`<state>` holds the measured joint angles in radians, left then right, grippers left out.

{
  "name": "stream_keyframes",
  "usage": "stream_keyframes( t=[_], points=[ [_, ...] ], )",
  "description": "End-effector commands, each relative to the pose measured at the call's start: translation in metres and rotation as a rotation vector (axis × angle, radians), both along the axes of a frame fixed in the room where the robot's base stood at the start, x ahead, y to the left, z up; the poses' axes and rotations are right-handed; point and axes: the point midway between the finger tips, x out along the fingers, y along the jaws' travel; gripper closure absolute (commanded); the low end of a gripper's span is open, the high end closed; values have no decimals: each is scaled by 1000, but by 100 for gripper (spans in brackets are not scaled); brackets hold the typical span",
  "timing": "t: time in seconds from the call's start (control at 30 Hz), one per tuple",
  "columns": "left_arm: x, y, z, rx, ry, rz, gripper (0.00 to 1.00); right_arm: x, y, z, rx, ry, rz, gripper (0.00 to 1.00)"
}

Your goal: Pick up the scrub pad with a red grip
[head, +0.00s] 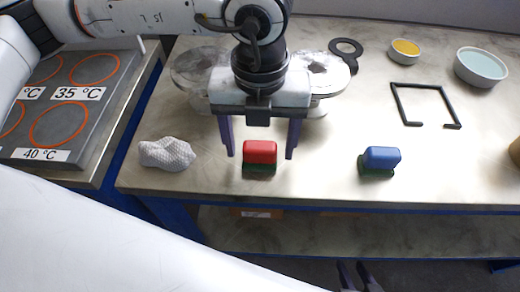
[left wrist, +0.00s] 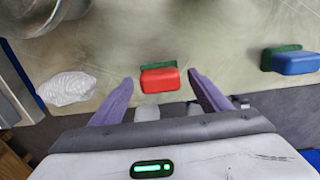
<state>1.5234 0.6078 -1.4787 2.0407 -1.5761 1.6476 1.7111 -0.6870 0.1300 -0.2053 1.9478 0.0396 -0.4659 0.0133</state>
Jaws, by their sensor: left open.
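The scrub pad with a red grip (head: 260,151) lies on the near part of the metal table, its dark green pad underneath. It also shows in the left wrist view (left wrist: 160,80), between the fingertips with clear room on both sides. My left gripper (head: 259,156) is open and points down over this pad, one purple finger on each side, not visibly touching it. Whether the fingertips are down at grip height is hard to tell. My right gripper (head: 359,276) shows only as purple fingertips at the bottom edge, below the table front; its opening is unclear.
A blue-gripped scrub pad (head: 381,160) lies to the right, a crumpled white cloth (head: 167,154) to the left. Glass flanged vessels (head: 318,75) stand behind my left gripper. A black frame (head: 425,104), yellow dish (head: 404,51) and pale bowl (head: 481,67) lie further right.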

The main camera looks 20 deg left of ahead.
Motion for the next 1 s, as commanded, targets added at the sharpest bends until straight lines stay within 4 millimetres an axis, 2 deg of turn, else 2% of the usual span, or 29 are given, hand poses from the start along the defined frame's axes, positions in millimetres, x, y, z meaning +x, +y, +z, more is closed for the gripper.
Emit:
stream_keyframes(
  t=[0.1, 0.33, 0.6, 0.87, 1.0],
  points=[
    [0, 0, -9, -1, 0, -1, 30, 0, -1, 1, 0, -1, -1, 69],
    [0, 0, -11, -1, 0, -1, 30, 0, -2, 0, -1, 0, -4, 69],
    [0, 0, -11, -1, 0, -1, 72, 0, -3, -1, -4, 3, -5, 69],
    [0, 0, -8, -2, -2, -1, 72, 0, -3, -1, -4, 3, -5, 69],
    [1, 0, 8, -3, -4, -1, 72, 0, -3, -2, -3, 3, -4, 69]
  ],
)
